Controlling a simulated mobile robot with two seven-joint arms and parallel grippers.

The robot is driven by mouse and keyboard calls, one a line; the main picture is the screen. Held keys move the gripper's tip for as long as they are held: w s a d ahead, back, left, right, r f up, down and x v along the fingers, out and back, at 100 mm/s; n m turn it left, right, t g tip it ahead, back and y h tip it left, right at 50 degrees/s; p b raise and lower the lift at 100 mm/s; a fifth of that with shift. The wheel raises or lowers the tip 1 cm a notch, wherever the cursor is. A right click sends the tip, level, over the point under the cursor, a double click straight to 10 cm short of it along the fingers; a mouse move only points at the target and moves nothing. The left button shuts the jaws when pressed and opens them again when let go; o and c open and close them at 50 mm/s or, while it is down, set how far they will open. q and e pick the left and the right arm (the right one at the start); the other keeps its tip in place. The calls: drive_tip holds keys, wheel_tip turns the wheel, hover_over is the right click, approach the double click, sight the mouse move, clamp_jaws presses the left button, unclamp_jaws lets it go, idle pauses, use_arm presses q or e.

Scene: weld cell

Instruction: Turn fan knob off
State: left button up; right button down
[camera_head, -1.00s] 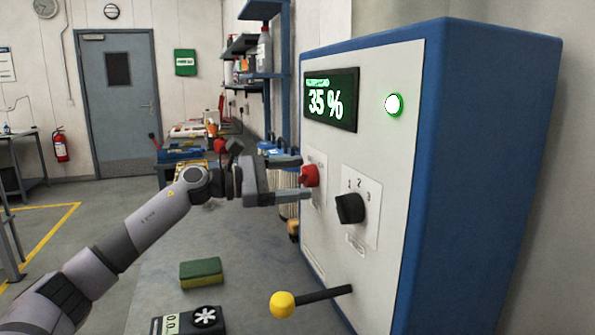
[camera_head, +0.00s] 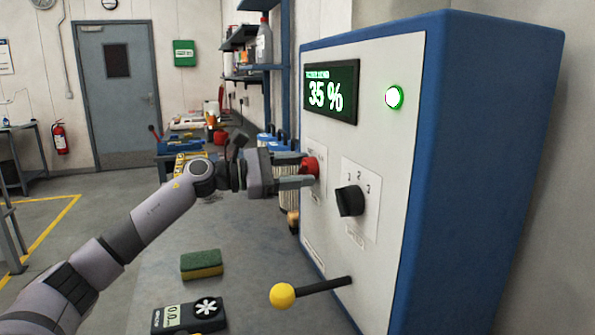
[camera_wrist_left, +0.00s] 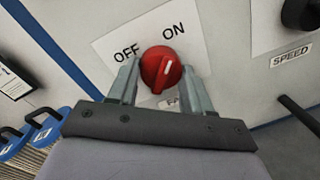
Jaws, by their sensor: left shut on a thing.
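The red fan knob (camera_head: 309,167) sits on the front panel of the blue and white cabinet (camera_head: 430,150). My left gripper (camera_head: 305,173) is at the knob, one finger on each side, shut on it. In the left wrist view the red knob (camera_wrist_left: 162,68) lies between the fingertips (camera_wrist_left: 161,75). Its white mark points up and right, toward the ON label (camera_wrist_left: 172,31); the OFF label (camera_wrist_left: 126,55) is to its left. The label below the knob is partly hidden by the gripper. The display (camera_head: 331,92) reads 35 %, and a green lamp (camera_head: 394,97) is lit. My right gripper is not in view.
A black speed knob (camera_head: 349,201) marked 1, 2, 3 is right of the red knob. A yellow-balled lever (camera_head: 283,295) sticks out below. A sponge (camera_head: 201,264) and a meter (camera_head: 188,315) lie on the bench below my left arm.

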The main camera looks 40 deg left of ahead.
use_arm(q)
drive_tip(key=shift+f, duration=0.1)
drive_tip(key=n+b, duration=0.1)
drive_tip(key=n, duration=0.3)
drive_tip(key=shift+t+b, duration=0.3)
drive_tip(key=shift+b, duration=0.05)
drive_tip(key=n, duration=0.5)
drive_tip(key=shift+t, duration=0.3)
drive_tip(key=n, duration=0.5)
drive_tip(key=shift+s+d, duration=0.1)
drive_tip(key=shift+d, duration=0.05)
drive_tip(key=n+p, duration=0.1)
drive_tip(key=n, duration=0.3)
drive_tip(key=shift+t+y, duration=0.3)
drive_tip(key=shift+y, duration=0.1)
drive_tip(key=shift+n, duration=0.5)
drive_tip(key=o, duration=1)
drive_tip(key=shift+o, duration=0.2)
drive_tip(key=shift+s+f, duration=0.15)
